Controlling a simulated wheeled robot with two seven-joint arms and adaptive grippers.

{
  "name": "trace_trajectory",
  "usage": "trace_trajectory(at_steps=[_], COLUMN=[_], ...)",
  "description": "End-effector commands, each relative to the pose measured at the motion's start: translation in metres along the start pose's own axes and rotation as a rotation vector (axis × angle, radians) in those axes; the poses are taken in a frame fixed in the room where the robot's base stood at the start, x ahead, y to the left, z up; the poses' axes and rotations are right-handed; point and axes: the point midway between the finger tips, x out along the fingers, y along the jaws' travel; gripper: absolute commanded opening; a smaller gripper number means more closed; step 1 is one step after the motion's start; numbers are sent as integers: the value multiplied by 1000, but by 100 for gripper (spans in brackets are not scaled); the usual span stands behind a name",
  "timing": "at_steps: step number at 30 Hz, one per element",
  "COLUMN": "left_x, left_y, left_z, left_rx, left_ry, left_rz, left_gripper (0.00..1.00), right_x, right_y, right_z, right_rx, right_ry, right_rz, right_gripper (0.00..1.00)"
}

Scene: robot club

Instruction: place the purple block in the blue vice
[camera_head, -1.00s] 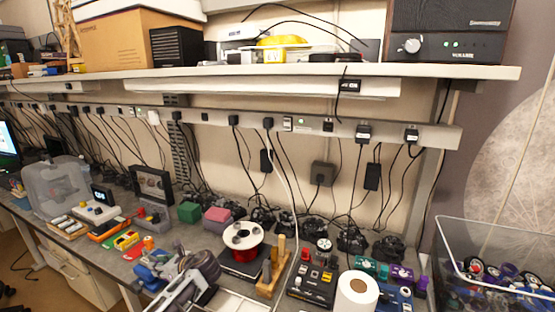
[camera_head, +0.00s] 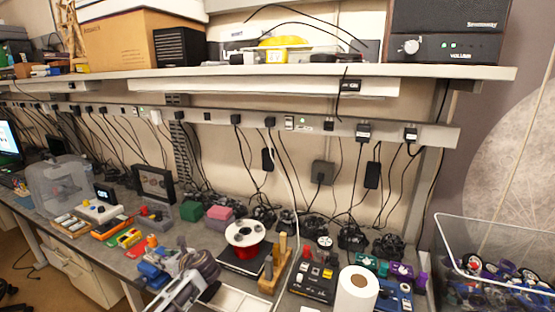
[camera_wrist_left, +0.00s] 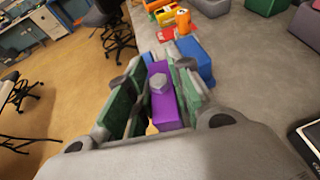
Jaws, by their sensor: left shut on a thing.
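My left gripper (camera_head: 178,262) is at the front of the bench in the head view. In the left wrist view its green-padded fingers (camera_wrist_left: 155,95) are shut on the purple block (camera_wrist_left: 164,105), which has a grey knob on top. The blue vice (camera_wrist_left: 203,68) lies just beyond the fingertips in that view, partly hidden by the right finger. In the head view the blue vice (camera_head: 152,272) shows at the gripper's left, partly covered by it. I cannot tell whether block and vice touch. The block cannot be made out in the head view. My right gripper is not in view.
An orange cylinder (camera_wrist_left: 182,20) stands behind the vice. A red-wound spool (camera_head: 245,238) and wooden pegs (camera_head: 275,262) stand right of the gripper. Green (camera_head: 191,211) and pink (camera_head: 219,216) blocks sit behind. A white roll (camera_head: 356,290) stands at the front right.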

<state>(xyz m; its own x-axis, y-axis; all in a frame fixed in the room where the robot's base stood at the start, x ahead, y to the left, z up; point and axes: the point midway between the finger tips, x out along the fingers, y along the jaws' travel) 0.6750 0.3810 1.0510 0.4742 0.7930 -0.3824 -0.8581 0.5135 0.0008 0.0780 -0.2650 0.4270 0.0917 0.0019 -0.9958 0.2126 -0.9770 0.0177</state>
Motion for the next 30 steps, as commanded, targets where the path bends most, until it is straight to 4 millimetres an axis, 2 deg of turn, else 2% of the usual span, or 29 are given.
trace_trajectory(at_steps=[5, 8, 12, 18, 25, 30], left_x=[-5, -16, -42, -84, -133, -166], left_y=[-22, -44, -76, -107, -124, -122], left_z=[6, 16, 37, 72, 109, 115], left_rx=[35, 71, 126, 193, 264, 313], left_ry=[-1, -2, -2, -6, -7, -6], left_rz=[-97, -189, -326, -487, -650, -758], left_gripper=[0, 0, 0, 0, 0, 0], right_x=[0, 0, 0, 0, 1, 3], right_y=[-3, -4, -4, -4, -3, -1], right_z=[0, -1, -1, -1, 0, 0], right_rx=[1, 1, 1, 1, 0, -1], right_ry=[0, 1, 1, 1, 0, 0], right_rz=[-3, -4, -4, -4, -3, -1], right_gripper=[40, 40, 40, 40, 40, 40])
